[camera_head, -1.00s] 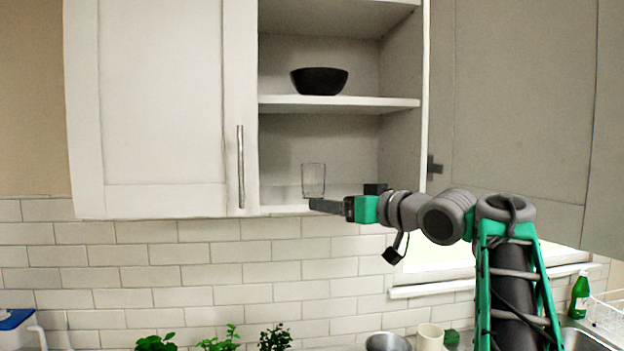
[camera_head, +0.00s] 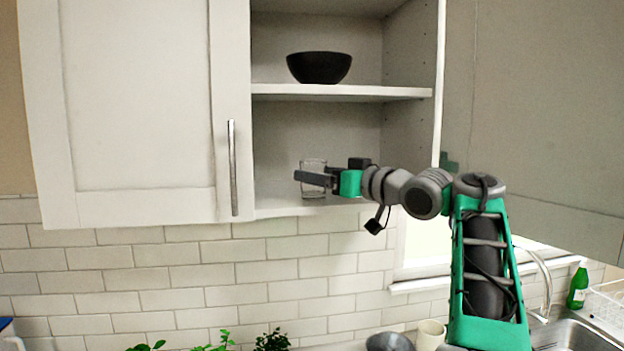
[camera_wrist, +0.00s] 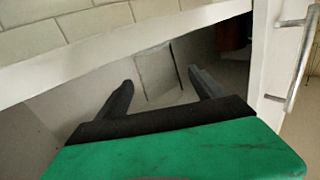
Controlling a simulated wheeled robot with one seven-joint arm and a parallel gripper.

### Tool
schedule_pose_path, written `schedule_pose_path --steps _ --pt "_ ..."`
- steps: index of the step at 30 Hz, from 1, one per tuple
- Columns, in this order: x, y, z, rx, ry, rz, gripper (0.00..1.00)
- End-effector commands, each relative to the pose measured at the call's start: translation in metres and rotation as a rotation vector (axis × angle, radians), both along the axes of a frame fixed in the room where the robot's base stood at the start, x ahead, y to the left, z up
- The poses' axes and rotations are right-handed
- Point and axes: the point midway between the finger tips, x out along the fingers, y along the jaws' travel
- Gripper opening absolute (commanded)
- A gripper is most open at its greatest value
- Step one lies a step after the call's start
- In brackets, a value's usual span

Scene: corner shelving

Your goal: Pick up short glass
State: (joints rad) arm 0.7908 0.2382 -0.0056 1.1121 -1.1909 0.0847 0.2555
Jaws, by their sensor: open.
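The short glass (camera_head: 313,188) is clear and stands upright on the bottom shelf of the open cabinet. My gripper (camera_head: 312,178) is in front of it in the head view and covers part of its middle. In the wrist view the glass (camera_wrist: 157,74) shows faintly beyond and between the two dark fingers. My gripper (camera_wrist: 160,86) is open, with the fingers spread apart and nothing visibly clamped. I cannot tell exactly how far the fingertips reach along the glass.
A black bowl (camera_head: 319,67) sits on the shelf above (camera_head: 345,92). A cabinet door (camera_head: 140,100) with a metal handle (camera_head: 232,167) is left of the opening. Grey panels stand at the right. Plants, a cup (camera_head: 430,334) and a sink are below.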

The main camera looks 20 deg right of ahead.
Motion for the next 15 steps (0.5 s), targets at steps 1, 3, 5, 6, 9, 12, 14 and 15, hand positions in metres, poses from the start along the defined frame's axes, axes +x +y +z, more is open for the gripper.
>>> schedule_pose_path --steps 1,3,5,6,9,12,14,15 --pt "0.01 0.005 0.004 0.002 0.002 0.004 0.79" --pt "0.019 0.008 0.003 0.002 0.002 0.003 0.79" --pt "0.023 0.01 0.002 0.001 0.001 0.003 0.79" --pt "0.024 0.011 0.001 0.0 0.001 0.003 0.79" --pt "0.024 0.011 0.0 0.0 0.0 0.002 0.79" --pt "0.024 0.011 0.0 0.0 0.001 0.003 0.76" --pt "0.024 0.012 0.0 0.0 0.001 0.004 0.71" --pt "0.024 0.012 0.0 0.0 0.001 0.004 0.68"
